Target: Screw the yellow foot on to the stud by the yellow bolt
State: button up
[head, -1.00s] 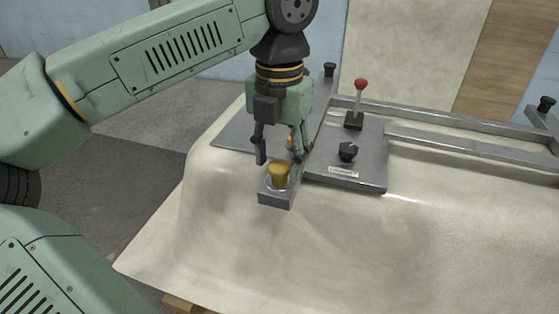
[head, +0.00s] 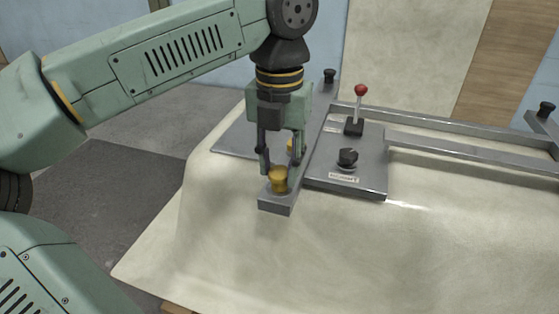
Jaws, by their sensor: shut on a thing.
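The yellow foot (head: 278,180) stands upright at the near end of a narrow grey metal bar (head: 277,206). My gripper (head: 280,168) points straight down over it, one finger on each side, and is shut on the foot. The stud is not visible; the foot covers that spot. A second small yellow piece (head: 291,147), probably the yellow bolt, shows farther back, partly hidden behind my gripper's right finger.
A grey metal plate to the right carries a red-knobbed lever (head: 360,92) and a black knob (head: 347,158), close to my gripper. Grey rails (head: 460,146) run off to the right. The pale shell (head: 400,255) is clear in front.

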grip_shut()
jog(key=m+p, duration=0.1)
jog(key=m, duration=0.3)
jog(key=shift+r+p, duration=0.1)
jog(key=shift+p, duration=0.25)
jog(key=m+p, duration=0.1)
jog(key=m, duration=0.4)
jog(key=o, duration=0.6)
grip_release()
jog(key=shift+m, duration=0.7)
jog(key=o, duration=0.6)
